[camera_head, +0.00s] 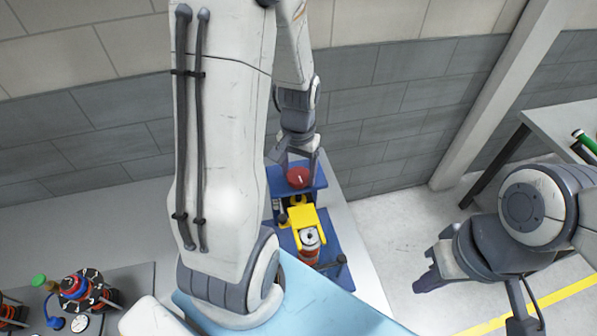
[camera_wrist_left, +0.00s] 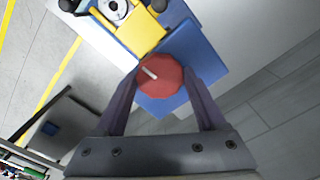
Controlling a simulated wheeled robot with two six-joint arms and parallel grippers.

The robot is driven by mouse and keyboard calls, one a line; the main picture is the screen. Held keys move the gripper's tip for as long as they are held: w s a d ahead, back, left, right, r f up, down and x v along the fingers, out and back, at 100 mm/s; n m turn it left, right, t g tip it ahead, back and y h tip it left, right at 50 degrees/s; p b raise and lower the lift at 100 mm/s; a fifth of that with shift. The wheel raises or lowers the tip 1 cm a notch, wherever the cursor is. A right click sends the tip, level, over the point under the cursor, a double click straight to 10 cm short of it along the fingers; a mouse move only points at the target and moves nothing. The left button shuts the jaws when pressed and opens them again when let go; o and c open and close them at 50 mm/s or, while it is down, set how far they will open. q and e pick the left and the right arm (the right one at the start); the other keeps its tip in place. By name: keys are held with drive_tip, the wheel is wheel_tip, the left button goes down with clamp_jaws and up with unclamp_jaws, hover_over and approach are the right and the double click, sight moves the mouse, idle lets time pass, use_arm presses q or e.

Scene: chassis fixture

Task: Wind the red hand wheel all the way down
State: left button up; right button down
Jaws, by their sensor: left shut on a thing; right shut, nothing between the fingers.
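The red hand wheel (camera_head: 299,177) sits on top of the blue fixture (camera_head: 318,250) on the table. In the left wrist view the wheel (camera_wrist_left: 160,75) shows as a red disc with a short pale mark pointing up and left of its middle. My left gripper (camera_head: 297,165) is above the wheel, with its two fingers (camera_wrist_left: 160,84) on either side of the rim, shut on it. The wheel's shaft below is hidden. My right gripper (camera_head: 428,282) is shut and empty, well to the right of the fixture, over the floor.
A yellow bracket (camera_head: 303,222) holding a round metal-topped part (camera_head: 310,240) stands in front of the wheel. Black knobs stick out beside it. A dark mat (camera_head: 135,278) with several small parts lies at the left. A side table (camera_head: 560,118) stands at the right.

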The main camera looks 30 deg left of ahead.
use_arm(q)
drive_tip(key=m, duration=0.4)
drive_tip(key=shift+w+r+m, duration=0.1)
drive_tip(key=shift+m, duration=0.2)
drive_tip(key=m+p, duration=0.1)
drive_tip(key=m, duration=0.3)
drive_tip(key=shift+m, duration=0.4)
drive_tip(key=m, duration=0.4)
drive_tip(key=shift+m, duration=0.4)
drive_tip(key=shift+m+p, duration=0.3)
drive_tip(key=shift+m, duration=1.1)
drive_tip(key=shift+m, duration=0.8)
drive_tip(key=m, duration=0.4)
drive_tip(key=shift+m, duration=1.2)
